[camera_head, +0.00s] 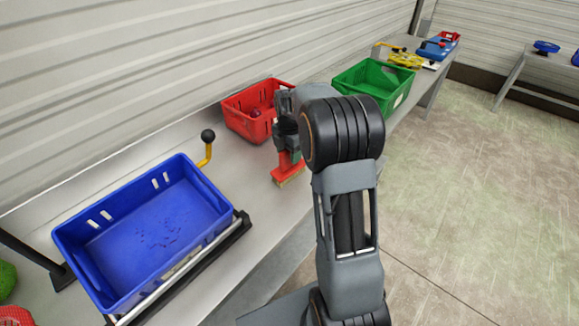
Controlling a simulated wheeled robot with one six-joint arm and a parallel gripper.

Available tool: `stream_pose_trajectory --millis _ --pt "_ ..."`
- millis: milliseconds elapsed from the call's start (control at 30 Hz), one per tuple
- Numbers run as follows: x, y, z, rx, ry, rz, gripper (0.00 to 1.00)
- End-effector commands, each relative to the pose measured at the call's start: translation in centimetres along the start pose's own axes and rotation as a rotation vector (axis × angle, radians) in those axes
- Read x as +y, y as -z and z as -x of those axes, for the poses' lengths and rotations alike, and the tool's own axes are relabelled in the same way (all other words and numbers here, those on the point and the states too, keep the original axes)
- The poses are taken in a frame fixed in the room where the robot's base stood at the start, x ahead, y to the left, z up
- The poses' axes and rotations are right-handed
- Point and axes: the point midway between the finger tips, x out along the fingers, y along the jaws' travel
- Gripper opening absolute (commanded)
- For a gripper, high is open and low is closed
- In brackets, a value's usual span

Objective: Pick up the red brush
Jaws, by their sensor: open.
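The red brush (287,166) is on the grey bench, between the blue crate and the green crate and just in front of the red crate. Its red body and pale bristle edge show low down. My gripper (287,148) is directly above the brush, pointing down at its upper part. The jaws are open. My wrist and arm hide part of the gripper, and I cannot tell whether the fingers are around the brush or touching it.
A blue crate (77,236) sits in a metal frame at left, with a yellow black-knobbed lever (207,148) beside it. A red crate (240,124) and a green crate (344,82) stand behind. Yellow and blue items (405,59) lie farther along. Open floor is at right.

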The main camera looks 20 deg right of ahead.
Motion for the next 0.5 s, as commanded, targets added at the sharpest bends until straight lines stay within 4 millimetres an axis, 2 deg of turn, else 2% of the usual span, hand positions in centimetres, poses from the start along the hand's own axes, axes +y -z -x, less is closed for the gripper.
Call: stream_pose_trajectory --millis 133,400,500 --pt "-0.01 0.01 -1.22 0.0 0.001 0.0 0.55" --pt "-0.01 0.0 -1.46 0.0 0.0 0.0 0.55" --pt "-0.01 0.0 -1.45 0.0 0.0 0.0 0.47"
